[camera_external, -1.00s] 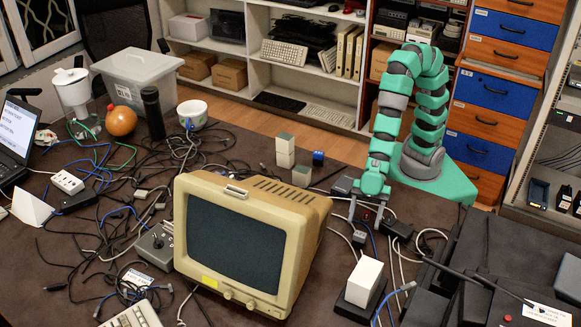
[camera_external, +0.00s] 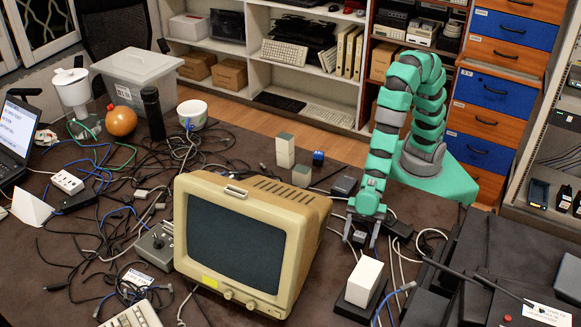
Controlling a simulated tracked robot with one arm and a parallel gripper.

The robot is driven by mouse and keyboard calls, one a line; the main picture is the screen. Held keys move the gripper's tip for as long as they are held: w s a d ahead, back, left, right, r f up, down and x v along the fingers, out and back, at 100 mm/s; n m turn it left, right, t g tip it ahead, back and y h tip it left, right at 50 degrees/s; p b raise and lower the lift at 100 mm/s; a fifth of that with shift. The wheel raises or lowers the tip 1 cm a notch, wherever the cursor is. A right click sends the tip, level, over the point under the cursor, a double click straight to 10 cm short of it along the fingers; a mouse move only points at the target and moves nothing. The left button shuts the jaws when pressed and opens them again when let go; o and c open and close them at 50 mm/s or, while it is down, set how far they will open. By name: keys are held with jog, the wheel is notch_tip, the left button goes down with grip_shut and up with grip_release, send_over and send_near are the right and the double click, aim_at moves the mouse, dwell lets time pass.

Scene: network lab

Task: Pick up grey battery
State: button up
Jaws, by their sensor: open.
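My gripper (camera_external: 361,238) points down at the tabletop right of the old monitor, its two fingers apart. A small dark grey block (camera_external: 360,238) shows between and behind the fingertips; it may be the grey battery, but it is too small to be sure. I cannot tell whether the fingers touch it, and its lower part is partly hidden.
The beige monitor (camera_external: 240,240) stands close to the left. A white block on a black base (camera_external: 364,283) is in front, with cables around it. A dark box (camera_external: 344,186) and pale blocks (camera_external: 285,150) lie behind. Black cases (camera_external: 480,270) fill the right.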

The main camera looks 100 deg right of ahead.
jog(key=c, duration=1.1)
jog(key=shift+r, duration=0.15)
